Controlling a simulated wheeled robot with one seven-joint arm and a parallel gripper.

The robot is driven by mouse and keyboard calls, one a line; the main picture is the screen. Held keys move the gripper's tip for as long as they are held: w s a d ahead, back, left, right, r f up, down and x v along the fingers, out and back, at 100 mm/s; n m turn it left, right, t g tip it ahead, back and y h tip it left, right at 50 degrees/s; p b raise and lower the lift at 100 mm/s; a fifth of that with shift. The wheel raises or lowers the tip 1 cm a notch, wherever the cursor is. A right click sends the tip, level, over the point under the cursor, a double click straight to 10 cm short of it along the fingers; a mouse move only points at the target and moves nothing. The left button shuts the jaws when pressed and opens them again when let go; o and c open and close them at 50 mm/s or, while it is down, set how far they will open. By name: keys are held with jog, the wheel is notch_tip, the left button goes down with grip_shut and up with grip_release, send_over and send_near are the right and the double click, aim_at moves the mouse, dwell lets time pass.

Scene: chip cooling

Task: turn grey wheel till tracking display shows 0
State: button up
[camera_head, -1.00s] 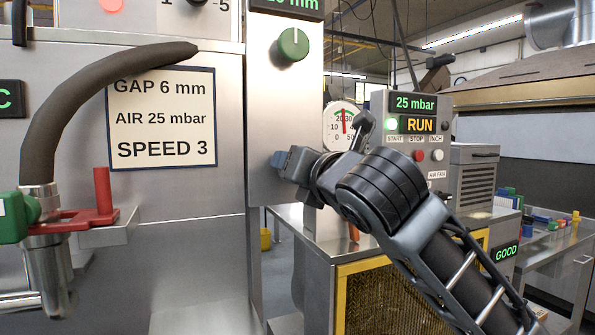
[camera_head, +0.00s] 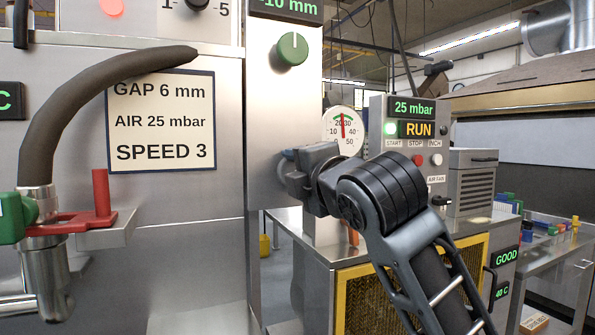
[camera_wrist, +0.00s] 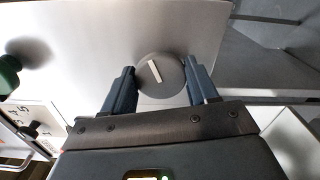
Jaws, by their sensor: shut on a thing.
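The grey wheel (camera_wrist: 154,88) is a round dark knob with a white line on its face, on a pale metal panel. My gripper (camera_wrist: 161,74) has one finger on each side of the wheel and is shut on it. In the head view my gripper (camera_head: 288,166) points at the lower part of the narrow panel and hides most of the wheel. A display (camera_head: 285,8) at the top of that panel shows green figures that look like -10 mm, cut by the picture's top edge. Its label is not in view.
A green knob (camera_head: 292,48) sits above my gripper on the same panel. A card (camera_head: 160,121) reads gap 6 mm, air 25 mbar, speed 3. A dial (camera_head: 342,128) and a control box (camera_head: 410,133) showing 25 mbar and RUN stand to the right.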

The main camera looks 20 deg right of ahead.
jog(key=m+p, duration=0.1)
jog(key=m, duration=0.6)
jog(key=m+p, duration=0.2)
jog(key=m, duration=0.5)
jog(key=m+p, duration=0.2)
jog(key=m, duration=0.6)
jog(key=shift+a+f, duration=0.15)
jog(key=shift+f, duration=0.25)
jog(key=shift+m, duration=0.3)
jog(key=o, duration=1.1)
jog(key=shift+r, duration=0.15)
jog(key=shift+c, duration=0.2)
jog(key=shift+s, duration=0.15)
jog(key=s+b, duration=0.1)
jog(key=s, duration=0.6)
jog(key=shift+s, duration=0.25)
